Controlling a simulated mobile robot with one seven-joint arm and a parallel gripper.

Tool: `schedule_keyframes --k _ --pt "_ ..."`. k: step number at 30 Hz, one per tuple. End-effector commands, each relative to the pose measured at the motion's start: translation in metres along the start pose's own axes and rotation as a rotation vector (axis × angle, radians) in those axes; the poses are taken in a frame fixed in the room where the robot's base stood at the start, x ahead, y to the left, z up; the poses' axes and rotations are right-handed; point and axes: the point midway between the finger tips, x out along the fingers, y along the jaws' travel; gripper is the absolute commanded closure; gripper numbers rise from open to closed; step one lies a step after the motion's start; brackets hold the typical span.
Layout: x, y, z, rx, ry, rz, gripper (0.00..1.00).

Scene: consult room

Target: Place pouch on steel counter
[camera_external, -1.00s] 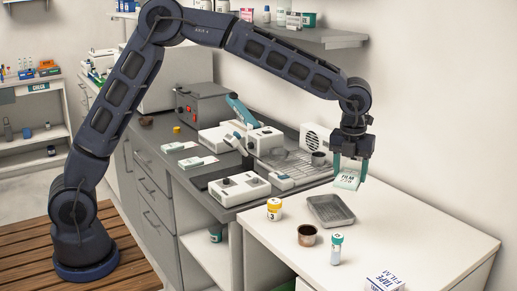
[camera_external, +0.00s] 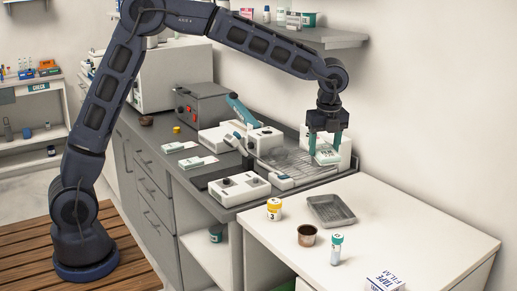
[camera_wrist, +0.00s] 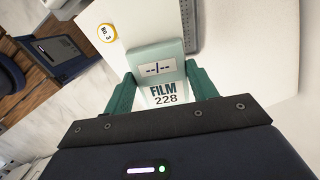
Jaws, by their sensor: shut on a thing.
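The pouch (camera_external: 327,156) is a pale green and white packet with dark lettering. In the wrist view the pouch (camera_wrist: 160,78) reads "FILM 228". My gripper (camera_external: 326,150) is shut on it, with a green finger on each side, and it also shows in the wrist view (camera_wrist: 160,92). The grey steel counter (camera_external: 232,199) runs along the wall at left and centre.
A white table (camera_external: 390,225) adjoins the counter, bearing a grey tray (camera_external: 331,210), a yellow-labelled jar (camera_external: 274,209), a brown cup (camera_external: 307,235), a teal-capped vial (camera_external: 336,249) and a tape box (camera_external: 384,281).

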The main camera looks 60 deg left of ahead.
Motion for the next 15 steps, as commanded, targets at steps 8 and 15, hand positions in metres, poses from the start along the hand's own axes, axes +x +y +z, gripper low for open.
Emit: schedule_keyframes --k 8,15 --pt "0.005 0.007 0.077 -0.522 -0.006 0.070 0.65" --pt "0.008 0.021 0.141 -0.983 -0.013 0.131 0.65"
